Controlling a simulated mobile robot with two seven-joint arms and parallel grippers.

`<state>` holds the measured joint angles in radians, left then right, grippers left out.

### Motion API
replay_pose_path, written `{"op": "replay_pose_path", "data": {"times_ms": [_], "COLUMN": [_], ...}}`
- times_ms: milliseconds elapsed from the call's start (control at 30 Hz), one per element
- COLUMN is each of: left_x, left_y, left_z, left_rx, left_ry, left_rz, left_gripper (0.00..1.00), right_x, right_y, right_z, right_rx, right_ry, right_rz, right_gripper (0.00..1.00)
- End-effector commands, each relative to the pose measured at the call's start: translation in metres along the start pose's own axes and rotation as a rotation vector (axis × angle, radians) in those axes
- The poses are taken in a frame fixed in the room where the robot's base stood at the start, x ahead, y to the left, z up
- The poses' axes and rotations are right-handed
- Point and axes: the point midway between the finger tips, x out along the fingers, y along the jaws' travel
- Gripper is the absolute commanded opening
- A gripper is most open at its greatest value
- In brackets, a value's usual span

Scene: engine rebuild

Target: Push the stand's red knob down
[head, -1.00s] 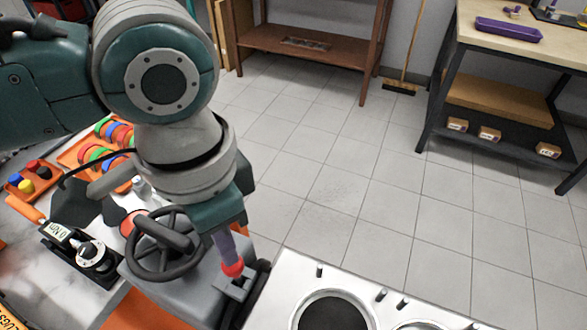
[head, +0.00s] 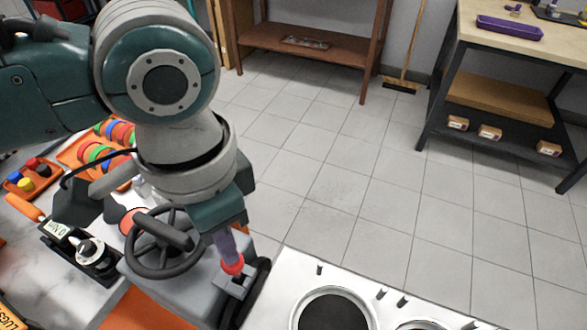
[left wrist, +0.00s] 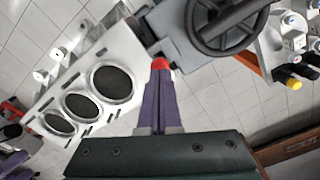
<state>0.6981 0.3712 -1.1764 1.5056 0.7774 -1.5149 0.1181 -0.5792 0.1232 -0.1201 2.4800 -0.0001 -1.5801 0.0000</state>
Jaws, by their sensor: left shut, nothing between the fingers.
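The stand (head: 175,293) is a grey block with a black handwheel (head: 163,243) on it. Its red knob (head: 232,266) sits at the stand's right end, beside the engine block. My left gripper (head: 228,257) points down with its purple fingers shut and empty, tips at the top of the knob. In the left wrist view, the shut fingers (left wrist: 159,75) meet the red knob (left wrist: 159,64) and hide part of it. They look in contact, but I cannot tell how far down the knob is. My right gripper is not in view.
The silver engine block (head: 285,285) with round bores stands right beside the stand. A black-and-white dial device (head: 90,255) and an orange tray of coloured rings (head: 85,150) lie to the left. The tiled floor beyond is clear.

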Motion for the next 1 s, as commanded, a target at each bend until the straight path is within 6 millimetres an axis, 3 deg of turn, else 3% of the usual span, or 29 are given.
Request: {"op": "replay_pose_path", "data": {"times_ms": [1000], "left_x": [0.021], "left_y": [0.000], "left_z": [0.000], "left_rx": [0.000], "left_ry": [0.001], "left_rz": [0.000], "left_gripper": [0.00], "right_x": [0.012], "right_y": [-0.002], "right_z": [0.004], "right_rx": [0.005], "right_ry": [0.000], "right_rz": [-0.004], "right_gripper": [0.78]}}
